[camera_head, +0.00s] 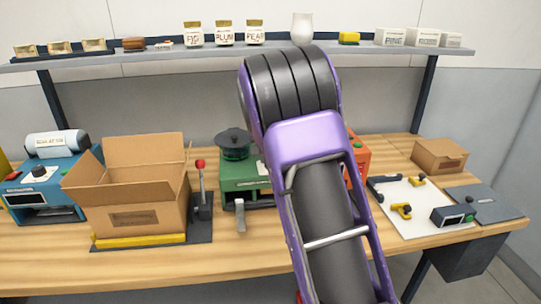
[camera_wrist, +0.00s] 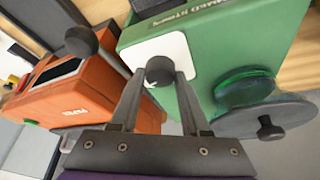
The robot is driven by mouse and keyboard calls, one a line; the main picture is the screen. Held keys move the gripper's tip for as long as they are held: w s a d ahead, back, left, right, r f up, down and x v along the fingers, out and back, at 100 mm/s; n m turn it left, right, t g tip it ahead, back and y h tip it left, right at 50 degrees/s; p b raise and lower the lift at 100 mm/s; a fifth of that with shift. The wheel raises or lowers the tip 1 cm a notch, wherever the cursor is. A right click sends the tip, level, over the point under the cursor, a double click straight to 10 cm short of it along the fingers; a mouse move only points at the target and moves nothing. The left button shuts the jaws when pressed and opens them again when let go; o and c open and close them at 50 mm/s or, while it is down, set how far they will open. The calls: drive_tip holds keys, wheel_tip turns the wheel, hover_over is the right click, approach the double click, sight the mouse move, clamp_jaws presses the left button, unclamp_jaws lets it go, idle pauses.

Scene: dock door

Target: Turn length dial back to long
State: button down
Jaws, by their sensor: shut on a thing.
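The dial (camera_wrist: 160,70) is a dark round knob on a white plate (camera_wrist: 181,50) on the green machine (camera_wrist: 222,45). My gripper (camera_wrist: 161,76) is shut on this dial, one finger on each side of it. A small light mark shows at the knob's lower edge. I cannot read any long or short marking, so the dial's setting is unclear. In the head view the green machine (camera_head: 233,185) stands mid-table, partly behind my arm. The dial and my gripper are hidden there.
The orange machine (camera_wrist: 95,95), with a dark ball-ended lever (camera_wrist: 82,41), is close beside my gripper. The green machine carries a dark-rimmed reel (camera_wrist: 285,112). An open carton (camera_head: 135,205) and a red-knobbed lever (camera_head: 201,180) stand left. A shelf (camera_head: 280,52) runs behind.

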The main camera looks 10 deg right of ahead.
drive_tip(key=shift+m+h, duration=0.3)
drive_tip(key=shift+m, duration=0.5)
drive_tip(key=shift+g, duration=0.3)
drive_tip(key=shift+c, duration=1.9)
unclamp_jaws()
drive_tip(key=p+v, duration=0.1)
drive_tip(key=v, duration=1.6)
drive_tip(key=shift+r, duration=0.2)
